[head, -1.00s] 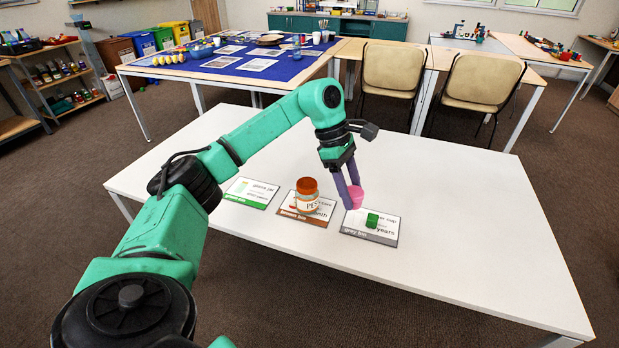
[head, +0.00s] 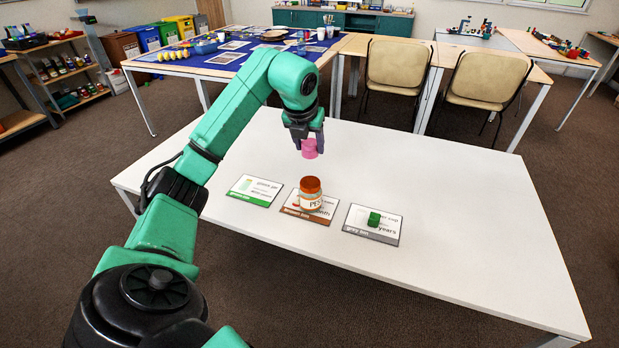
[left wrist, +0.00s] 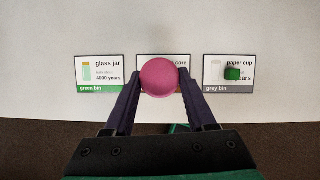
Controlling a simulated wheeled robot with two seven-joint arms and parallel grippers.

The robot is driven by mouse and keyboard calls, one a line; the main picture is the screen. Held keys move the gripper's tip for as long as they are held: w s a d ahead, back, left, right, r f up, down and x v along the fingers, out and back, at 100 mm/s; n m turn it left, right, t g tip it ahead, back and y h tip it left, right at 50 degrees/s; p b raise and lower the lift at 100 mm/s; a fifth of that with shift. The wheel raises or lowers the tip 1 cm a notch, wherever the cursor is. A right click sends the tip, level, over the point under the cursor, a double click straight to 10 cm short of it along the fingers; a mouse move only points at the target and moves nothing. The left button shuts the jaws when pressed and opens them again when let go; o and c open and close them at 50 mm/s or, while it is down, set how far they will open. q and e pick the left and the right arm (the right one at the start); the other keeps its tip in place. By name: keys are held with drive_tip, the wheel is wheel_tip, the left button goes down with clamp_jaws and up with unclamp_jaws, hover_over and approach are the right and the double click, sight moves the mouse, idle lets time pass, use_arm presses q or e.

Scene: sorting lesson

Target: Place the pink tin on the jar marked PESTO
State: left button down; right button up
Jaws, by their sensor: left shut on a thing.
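The pink tin (head: 309,149) is held between the fingers of my left gripper (head: 307,140), above the white table and behind the jar as the head view shows it. In the left wrist view the tin (left wrist: 160,78) shows as a round pink top between both fingers. The jar marked PESTO (head: 310,193), with an orange-brown lid and a pale label, stands upright on the brown-edged middle card (head: 326,218). The tin and jar are apart in the head view. In the left wrist view the tin covers the middle of that card and the jar is hidden. My right gripper is not in view.
A green block (head: 374,219) sits on the grey bin card (head: 357,232) to the right. The green bin card (head: 242,195) lies bare to the left. The right part of the white table (head: 480,230) is clear. Chairs and a blue-covered table stand behind.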

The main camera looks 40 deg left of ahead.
sight(311, 180)
use_arm(q)
wheel_tip(311, 180, down, 9)
drive_tip(key=shift+f, duration=0.1)
drive_tip(key=shift+d+f, duration=0.1)
drive_tip(key=shift+f, duration=0.05)
drive_tip(key=shift+c, duration=1.1)
unclamp_jaws()
drive_tip(key=shift+r, duration=0.25)
drive_tip(key=v, duration=1.2)
